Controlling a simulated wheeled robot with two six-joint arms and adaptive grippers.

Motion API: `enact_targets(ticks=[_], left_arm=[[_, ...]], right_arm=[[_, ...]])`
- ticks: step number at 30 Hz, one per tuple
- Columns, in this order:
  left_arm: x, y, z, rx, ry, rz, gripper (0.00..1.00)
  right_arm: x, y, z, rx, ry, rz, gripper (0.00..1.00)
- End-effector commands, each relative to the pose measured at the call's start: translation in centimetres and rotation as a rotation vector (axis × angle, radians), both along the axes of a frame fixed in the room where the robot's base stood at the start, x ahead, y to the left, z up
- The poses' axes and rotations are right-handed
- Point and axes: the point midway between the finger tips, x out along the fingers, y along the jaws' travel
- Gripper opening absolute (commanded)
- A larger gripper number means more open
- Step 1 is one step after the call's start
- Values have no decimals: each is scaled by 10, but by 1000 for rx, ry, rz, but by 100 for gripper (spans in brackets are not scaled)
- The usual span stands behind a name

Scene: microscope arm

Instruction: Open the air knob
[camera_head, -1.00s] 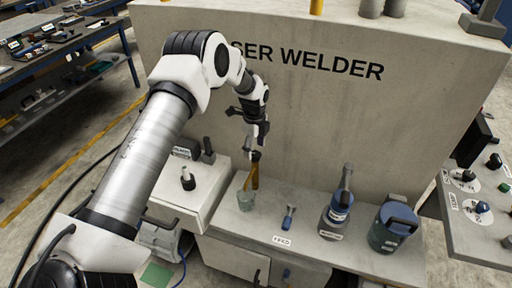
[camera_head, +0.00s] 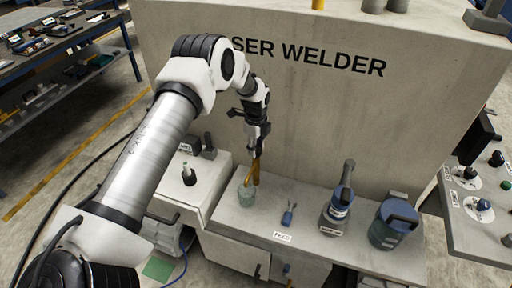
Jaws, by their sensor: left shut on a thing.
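My left gripper (camera_head: 255,152) is at the front of the grey laser welder, above the shelf. It is shut on the top of a thin orange-brown tool (camera_head: 252,173). The tool stands tilted, with its lower end at a clear glass cup (camera_head: 246,195). Small knobs (camera_head: 482,205) are on the side panel at the right, with labels too small to read. I cannot tell which knob is the air knob. My right gripper is not in view.
On the shelf (camera_head: 262,222) stand a small blue-tipped tool (camera_head: 288,214), a grey-blue bottle (camera_head: 337,211) and a dark green canister (camera_head: 391,224). The welder's tall wall (camera_head: 330,120) rises behind. A workbench (camera_head: 60,45) is at the far left.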

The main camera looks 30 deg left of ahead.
Motion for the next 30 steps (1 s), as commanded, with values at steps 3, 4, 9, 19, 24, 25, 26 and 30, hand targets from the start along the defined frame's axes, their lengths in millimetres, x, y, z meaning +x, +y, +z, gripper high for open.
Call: enact_targets(ticks=[3,4,9,19,24,25,26,30], left_arm=[[-3,0,-5,-1,8,44,7],[-3,0,-5,-1,8,59,7],[-4,0,-7,-1,10,173,7],[-5,0,-7,-1,12,475,7],[-5,-1,-7,-1,13,637,7],[-5,-1,-7,0,14,665,7],[-5,-1,-7,-1,14,694,7],[-6,-1,-7,0,14,826,7]], right_arm=[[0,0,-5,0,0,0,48],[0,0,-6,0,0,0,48],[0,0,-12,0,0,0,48],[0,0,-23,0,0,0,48],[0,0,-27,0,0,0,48],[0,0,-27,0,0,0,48],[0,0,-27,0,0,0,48],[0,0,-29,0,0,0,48]])
